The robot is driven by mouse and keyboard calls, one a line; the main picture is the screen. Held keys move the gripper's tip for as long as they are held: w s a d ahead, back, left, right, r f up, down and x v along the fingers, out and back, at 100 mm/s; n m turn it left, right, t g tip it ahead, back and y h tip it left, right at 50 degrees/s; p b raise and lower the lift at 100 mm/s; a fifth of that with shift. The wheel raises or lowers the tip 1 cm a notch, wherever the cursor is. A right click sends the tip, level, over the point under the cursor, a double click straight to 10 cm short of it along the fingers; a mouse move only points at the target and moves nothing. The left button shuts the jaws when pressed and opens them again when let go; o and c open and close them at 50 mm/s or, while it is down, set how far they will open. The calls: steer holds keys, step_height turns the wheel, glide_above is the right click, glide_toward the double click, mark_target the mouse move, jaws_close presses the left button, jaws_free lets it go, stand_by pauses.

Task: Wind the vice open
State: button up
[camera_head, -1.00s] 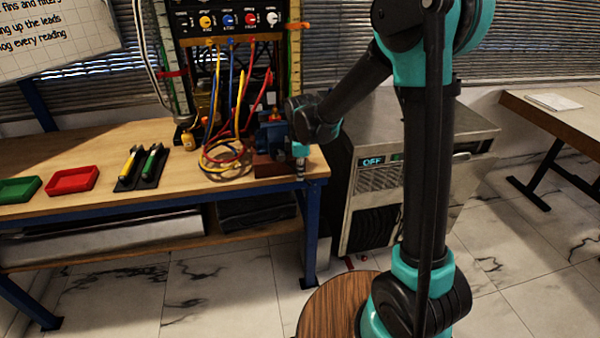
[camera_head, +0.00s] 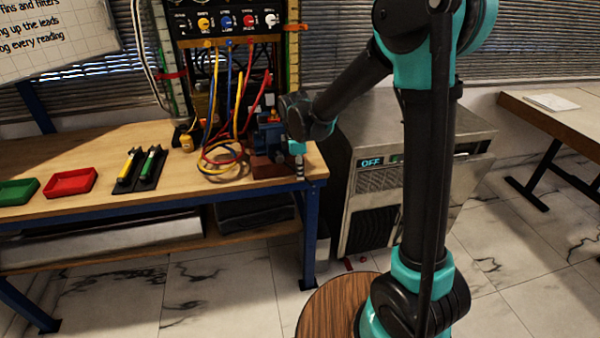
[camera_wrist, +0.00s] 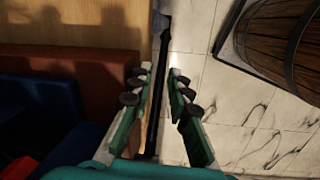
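The blue vice (camera_head: 268,138) stands on a reddish-brown block (camera_head: 268,168) at the right front corner of the workbench, partly hidden behind my wrist. In the wrist view the brown block (camera_wrist: 95,68) and the vice's dark blue body (camera_wrist: 45,105) lie to the left of my fingers. My gripper (camera_head: 299,174) points down just right of the block. In the wrist view my gripper (camera_wrist: 160,85) has its two fingers apart, with a gap between them and nothing clearly held. I cannot make out the vice's handle or how far its jaws stand apart.
Coloured leads (camera_head: 225,150) loop on the workbench (camera_head: 110,195) left of the vice. A metal cabinet reading OFF (camera_head: 400,150) stands close on the right.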

step_height(320, 180, up, 11)
steer(key=s, duration=0.1)
steer(key=shift+s+a, duration=0.25)
steer(key=shift+a, duration=0.05)
steer(key=shift+d+f, duration=0.1)
